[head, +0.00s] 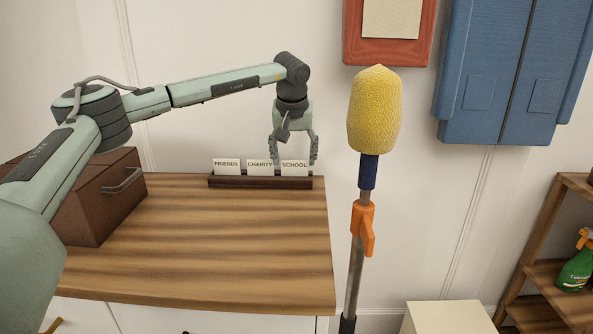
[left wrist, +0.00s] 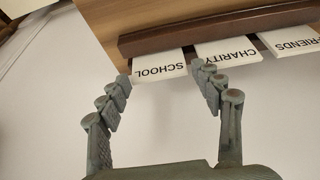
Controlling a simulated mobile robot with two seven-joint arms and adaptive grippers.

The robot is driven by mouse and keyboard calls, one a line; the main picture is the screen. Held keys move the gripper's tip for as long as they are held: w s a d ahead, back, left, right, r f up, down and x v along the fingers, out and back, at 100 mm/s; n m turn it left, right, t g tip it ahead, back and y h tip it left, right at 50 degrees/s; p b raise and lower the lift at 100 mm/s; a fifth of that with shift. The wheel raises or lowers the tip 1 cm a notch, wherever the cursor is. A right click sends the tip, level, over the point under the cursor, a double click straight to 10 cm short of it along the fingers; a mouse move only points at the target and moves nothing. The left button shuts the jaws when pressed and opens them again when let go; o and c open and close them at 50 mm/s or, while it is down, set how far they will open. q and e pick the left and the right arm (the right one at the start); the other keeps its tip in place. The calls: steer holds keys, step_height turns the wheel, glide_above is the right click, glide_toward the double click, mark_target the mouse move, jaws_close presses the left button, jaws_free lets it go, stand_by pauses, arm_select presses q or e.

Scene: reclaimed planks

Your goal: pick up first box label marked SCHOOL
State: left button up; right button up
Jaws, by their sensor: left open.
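The SCHOOL label (head: 295,168) is a white card standing at the right end of a dark wooden holder (head: 235,182). The CHARITY label (head: 259,168) and the FRIENDS label (head: 226,167) stand to its left in the same holder. My left gripper (head: 295,161) points down with its fingers open at the SCHOOL label's top edge. In the left wrist view, the SCHOOL label (left wrist: 159,68) shows between the open fingertips (left wrist: 160,76). One fingertip is near its outer edge and the other overlaps the CHARITY label (left wrist: 226,50) in the picture. Contact cannot be told. My right gripper is out of view.
The holder stands at the back of a wooden countertop (head: 220,245) against the wall. A brown box (head: 110,200) sits on the left. A yellow duster (head: 375,110) on a pole stands right of the counter. The counter's front is clear.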

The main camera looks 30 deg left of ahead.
mark_target(295, 162)
arm_select(q)
steer(key=x, duration=0.3)
steer(key=shift+f, duration=0.1)
steer(key=c, duration=0.4)
steer(key=shift+c, duration=0.2)
